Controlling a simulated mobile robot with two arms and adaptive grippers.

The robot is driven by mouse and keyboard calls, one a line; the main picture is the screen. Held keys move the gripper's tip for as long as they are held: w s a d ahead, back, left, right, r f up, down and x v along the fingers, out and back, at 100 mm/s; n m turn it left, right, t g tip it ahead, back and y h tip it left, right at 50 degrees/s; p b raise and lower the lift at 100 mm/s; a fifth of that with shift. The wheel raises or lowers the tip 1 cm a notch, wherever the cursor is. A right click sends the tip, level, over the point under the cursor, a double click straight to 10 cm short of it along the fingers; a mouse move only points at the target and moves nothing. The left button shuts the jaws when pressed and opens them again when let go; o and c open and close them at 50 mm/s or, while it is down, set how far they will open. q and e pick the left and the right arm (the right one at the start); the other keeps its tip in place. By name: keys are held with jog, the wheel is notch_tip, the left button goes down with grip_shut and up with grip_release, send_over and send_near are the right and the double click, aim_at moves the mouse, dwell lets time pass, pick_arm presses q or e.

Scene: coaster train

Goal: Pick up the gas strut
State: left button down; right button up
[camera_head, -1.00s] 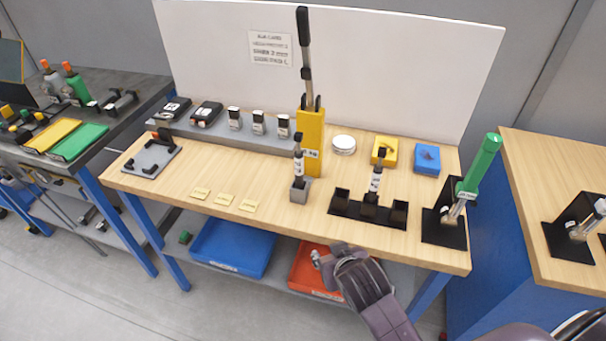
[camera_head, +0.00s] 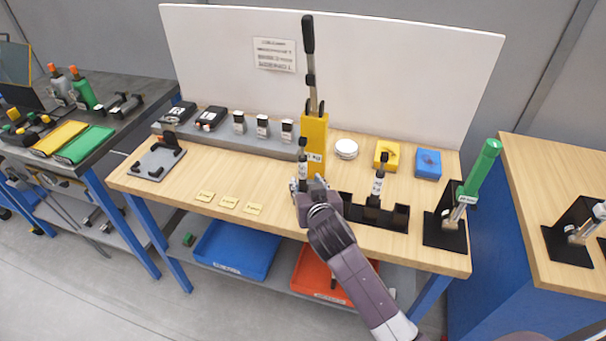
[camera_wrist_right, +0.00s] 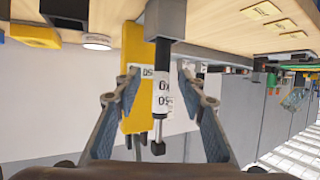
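A gas strut (camera_head: 303,151) with a black body, a white label and a thin rod stands in a small grey holder in front of the yellow block. It fills the middle of the right wrist view (camera_wrist_right: 161,95), where the picture is upside down. My right gripper (camera_head: 308,186) is at this strut and hides its lower part and holder in the head view. In the wrist view its fingers (camera_wrist_right: 159,76) are open, one on each side of the strut, with gaps visible. My left gripper is not in view.
The yellow block (camera_head: 316,134) with a tall lever stands just behind. A black stand (camera_head: 402,217) is close on the right, and a green tube (camera_head: 482,166) stands farther right. Small yellow cards (camera_head: 228,202) lie to the left. The tabletop (camera_head: 270,186) is clear between.

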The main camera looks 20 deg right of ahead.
aim_at(303, 176)
jog(key=shift+w, duration=0.45)
jog(key=p+x, duration=0.1)
jog(key=x, duration=0.1)
jog(key=shift+w, duration=0.45)
jog(key=shift+w+f+p, duration=0.35)
jog(key=shift+w, duration=0.2)
jog(key=shift+s, duration=0.1)
grip_shut()
jog(key=shift+r, duration=0.1)
